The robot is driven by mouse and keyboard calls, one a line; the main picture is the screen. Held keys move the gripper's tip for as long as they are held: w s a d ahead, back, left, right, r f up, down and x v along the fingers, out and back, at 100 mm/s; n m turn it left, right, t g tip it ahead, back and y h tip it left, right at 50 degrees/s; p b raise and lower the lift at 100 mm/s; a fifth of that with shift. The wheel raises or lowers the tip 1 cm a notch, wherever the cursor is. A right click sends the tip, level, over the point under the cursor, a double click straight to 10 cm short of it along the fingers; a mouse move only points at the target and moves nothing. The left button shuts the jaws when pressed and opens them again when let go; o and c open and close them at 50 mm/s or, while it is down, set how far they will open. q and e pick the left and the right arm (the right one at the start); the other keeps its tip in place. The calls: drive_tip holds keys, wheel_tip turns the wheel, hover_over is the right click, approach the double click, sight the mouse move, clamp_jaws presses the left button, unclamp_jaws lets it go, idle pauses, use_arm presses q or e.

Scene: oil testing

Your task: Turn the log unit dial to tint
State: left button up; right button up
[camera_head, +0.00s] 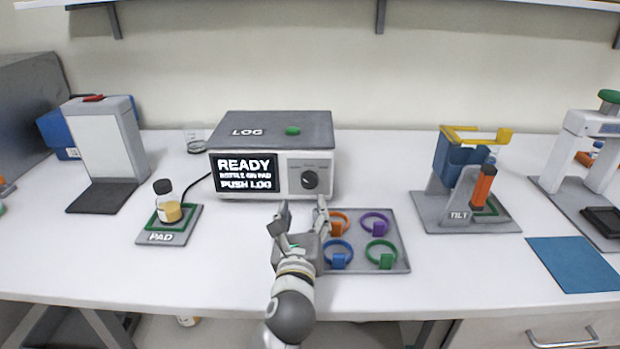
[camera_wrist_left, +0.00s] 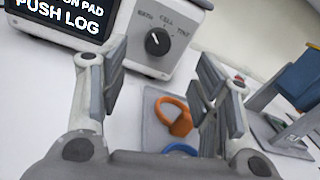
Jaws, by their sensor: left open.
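The log unit (camera_head: 272,130) is a grey and white box at the back of the bench, with a screen reading READY, BOTTLE ON PAD, PUSH LOG. Its black dial (camera_head: 309,179) is on the right of the front face. In the left wrist view the dial (camera_wrist_left: 158,41) has BATH, CELL and TINT labels around its top; its small white mark seems to point up and left, toward BATH. My left gripper (camera_head: 302,214) is open and empty, in front of and below the dial, apart from it. My right gripper is not in view.
A tray (camera_head: 399,226) with several coloured rings lies beside and below my left gripper. A bottle (camera_head: 167,205) stands on the pad (camera_head: 160,238) at left. The tilt stand (camera_head: 452,205) is at right. Bench space at front left is clear.

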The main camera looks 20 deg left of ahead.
sight(309, 184)
use_arm(q)
drive_tip(key=shift+w+f+n+g, duration=0.3)
drive_tip(key=shift+f, duration=0.05)
drive_tip(key=shift+w, duration=0.25)
drive_tip(key=x, duration=0.3)
drive_tip(key=shift+w+r, duration=0.1)
drive_tip(key=shift+w, duration=0.15)
drive_tip(key=x, duration=0.5)
drive_tip(key=shift+w+p, duration=0.1)
drive_tip(key=shift+p, duration=0.25)
drive_tip(key=shift+w+a, duration=0.2)
drive_tip(key=shift+w, duration=0.5)
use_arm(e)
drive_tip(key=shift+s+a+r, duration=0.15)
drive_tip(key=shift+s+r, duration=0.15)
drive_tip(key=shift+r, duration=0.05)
